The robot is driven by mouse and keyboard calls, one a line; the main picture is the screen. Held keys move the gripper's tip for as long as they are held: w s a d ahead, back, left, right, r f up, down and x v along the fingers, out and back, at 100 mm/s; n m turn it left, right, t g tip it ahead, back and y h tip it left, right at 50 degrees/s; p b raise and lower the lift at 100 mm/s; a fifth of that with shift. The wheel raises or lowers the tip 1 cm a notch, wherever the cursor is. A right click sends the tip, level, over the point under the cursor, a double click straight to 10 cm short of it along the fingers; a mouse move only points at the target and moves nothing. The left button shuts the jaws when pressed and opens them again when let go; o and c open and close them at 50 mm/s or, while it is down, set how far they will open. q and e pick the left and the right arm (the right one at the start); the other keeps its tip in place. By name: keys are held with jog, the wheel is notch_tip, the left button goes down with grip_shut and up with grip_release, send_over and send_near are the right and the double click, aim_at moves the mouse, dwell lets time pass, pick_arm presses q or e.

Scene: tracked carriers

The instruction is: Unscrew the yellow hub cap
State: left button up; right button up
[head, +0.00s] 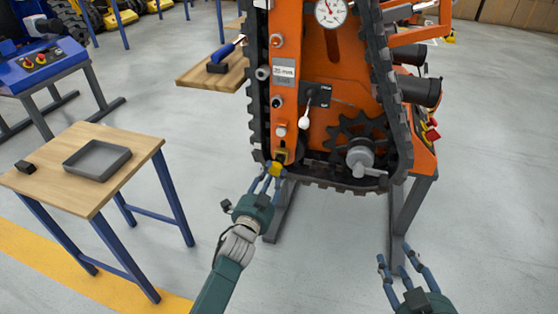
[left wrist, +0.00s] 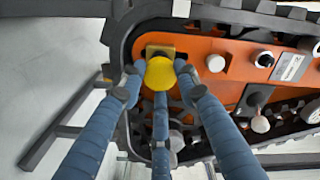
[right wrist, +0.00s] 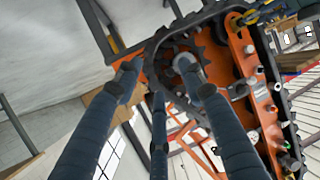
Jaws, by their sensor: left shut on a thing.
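The yellow hub cap (left wrist: 160,73) sits low on the orange tracked carrier, in front of a brass-coloured plate (left wrist: 161,51). In the head view the cap (head: 275,168) is small and partly covered by my fingers. My left gripper (head: 270,177) is shut on the cap, with its blue fingers around the rim; they also show in the left wrist view (left wrist: 158,82). The cap's threads and back are hidden. My right gripper (head: 405,268) is open and empty, in the air at the lower right, apart from the carrier; its fingers fill the right wrist view (right wrist: 160,80).
The orange carrier (head: 313,60) with its black track stands on a grey frame. A lever with a white knob (head: 303,123) and a sprocket (head: 350,140) are near the cap. A wooden table (head: 75,195) with a grey tray (head: 97,172) stands left. Floor between is clear.

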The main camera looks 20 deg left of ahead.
pick_arm(q)
jog(key=shift+s+p, duration=0.35)
jog(key=shift+s, duration=0.35)
jog(key=shift+s+p, duration=0.3)
jog(key=shift+s, duration=0.4)
pick_arm(e)
jog(key=s+d+f+g+h, duration=0.1)
jog(key=s+d+f+g, duration=0.1)
jog(key=f, duration=0.4)
jog(key=shift+s+g, duration=0.8)
jog(key=shift+s, duration=0.55)
